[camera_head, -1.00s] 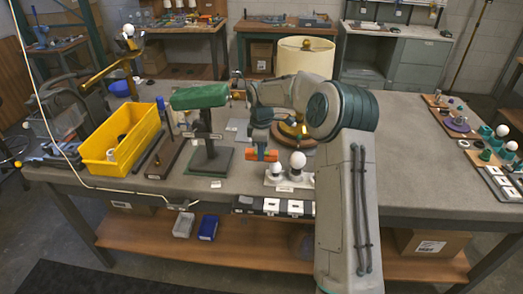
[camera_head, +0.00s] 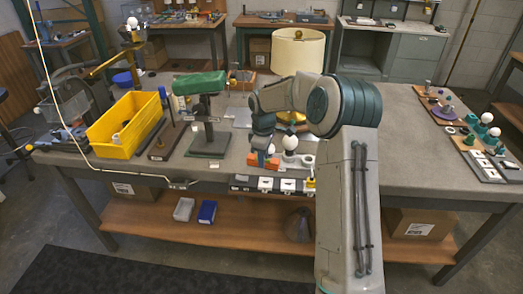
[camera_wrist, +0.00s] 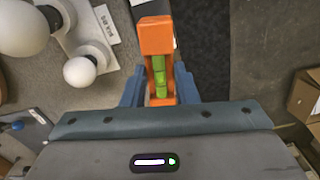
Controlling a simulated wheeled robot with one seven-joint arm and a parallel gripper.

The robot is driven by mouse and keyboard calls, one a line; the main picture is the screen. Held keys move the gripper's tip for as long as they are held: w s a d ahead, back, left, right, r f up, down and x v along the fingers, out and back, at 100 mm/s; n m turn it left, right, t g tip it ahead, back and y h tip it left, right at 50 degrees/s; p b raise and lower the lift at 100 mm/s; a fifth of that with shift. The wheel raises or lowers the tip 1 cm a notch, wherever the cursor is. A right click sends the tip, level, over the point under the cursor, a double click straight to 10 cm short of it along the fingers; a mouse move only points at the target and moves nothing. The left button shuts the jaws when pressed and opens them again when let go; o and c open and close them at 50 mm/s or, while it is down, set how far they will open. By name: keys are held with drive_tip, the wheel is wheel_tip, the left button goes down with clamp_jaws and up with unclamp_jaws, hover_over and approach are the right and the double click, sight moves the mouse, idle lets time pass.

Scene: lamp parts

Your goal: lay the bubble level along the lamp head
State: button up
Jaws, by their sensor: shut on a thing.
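My gripper (camera_head: 262,151) is shut on the orange bubble level (camera_head: 256,161), above the front part of the table, left of the white bulbs. In the wrist view the level (camera_wrist: 155,38) stands between the blue fingers (camera_wrist: 160,92), its green vial facing the camera. The lamp head that I take to be meant is a long green shade (camera_head: 199,83) on a dark post with a green square base (camera_head: 210,145). It is to the left of my gripper and higher, apart from the level. Its top is bare.
White bulbs (camera_head: 290,142) in a white holder stand close beside my gripper. A cream-shaded lamp (camera_head: 298,52) stands behind my arm. A yellow bin (camera_head: 127,125) is left of the green lamp. The table's right-hand middle (camera_head: 410,135) is clear.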

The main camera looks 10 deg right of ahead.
drive_tip(key=s+f+m, duration=1.1)
drive_tip(key=s+m, duration=0.1)
drive_tip(key=s, duration=0.2)
drive_tip(key=shift+s, duration=0.3)
drive_tip(key=shift+f, duration=0.15)
drive_tip(key=shift+a, duration=0.1)
